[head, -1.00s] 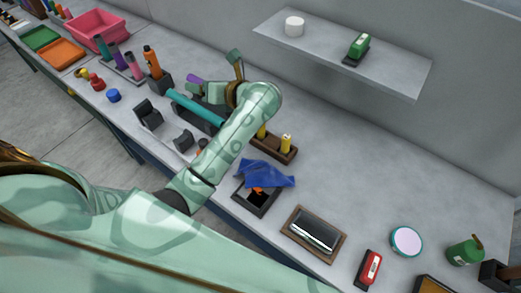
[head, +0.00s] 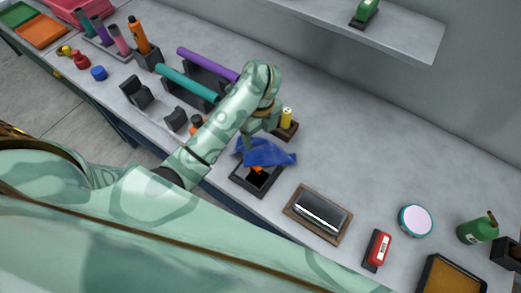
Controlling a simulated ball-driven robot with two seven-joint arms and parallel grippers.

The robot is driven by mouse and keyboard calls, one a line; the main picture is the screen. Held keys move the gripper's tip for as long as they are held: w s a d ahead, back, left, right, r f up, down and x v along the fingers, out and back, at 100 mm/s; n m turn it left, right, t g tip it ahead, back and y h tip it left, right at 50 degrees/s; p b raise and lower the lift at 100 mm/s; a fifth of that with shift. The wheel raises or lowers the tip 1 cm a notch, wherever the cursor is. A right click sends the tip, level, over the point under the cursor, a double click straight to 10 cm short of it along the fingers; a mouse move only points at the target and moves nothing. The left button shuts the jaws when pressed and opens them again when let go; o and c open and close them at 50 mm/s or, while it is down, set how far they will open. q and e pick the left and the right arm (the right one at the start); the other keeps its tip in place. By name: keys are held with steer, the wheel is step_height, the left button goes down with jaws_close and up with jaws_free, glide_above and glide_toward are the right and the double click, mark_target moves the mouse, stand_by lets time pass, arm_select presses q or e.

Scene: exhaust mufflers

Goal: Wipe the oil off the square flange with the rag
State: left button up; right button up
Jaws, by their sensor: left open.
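The blue rag (head: 266,153) lies crumpled over the far side of a dark square tray (head: 240,180) with an orange patch inside. My left gripper (head: 246,143) is open and points down at the rag's left end; its fingertips are small, and I cannot tell whether they touch the cloth. A wood-framed tray (head: 290,208) to the right holds a glossy dark and silver piece (head: 319,211). I cannot make out for certain which part is the square flange, nor any oil. My right gripper is not in view.
A teal tube (head: 187,82) and a purple tube (head: 207,64) rest on dark supports beyond my left arm. A yellow bottle (head: 286,117) stands in a wooden holder near the gripper. A red stapler-like object (head: 377,250) lies at the front right.

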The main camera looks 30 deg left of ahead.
arm_select(q)
steer(key=shift+f+b, duration=1.45)
steer(key=shift+f, duration=0.95)
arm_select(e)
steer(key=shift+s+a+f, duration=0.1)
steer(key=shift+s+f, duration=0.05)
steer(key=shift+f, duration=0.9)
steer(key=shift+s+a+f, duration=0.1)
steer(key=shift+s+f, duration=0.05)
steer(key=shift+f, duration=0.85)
arm_select(q)
steer(key=shift+f, duration=0.15)
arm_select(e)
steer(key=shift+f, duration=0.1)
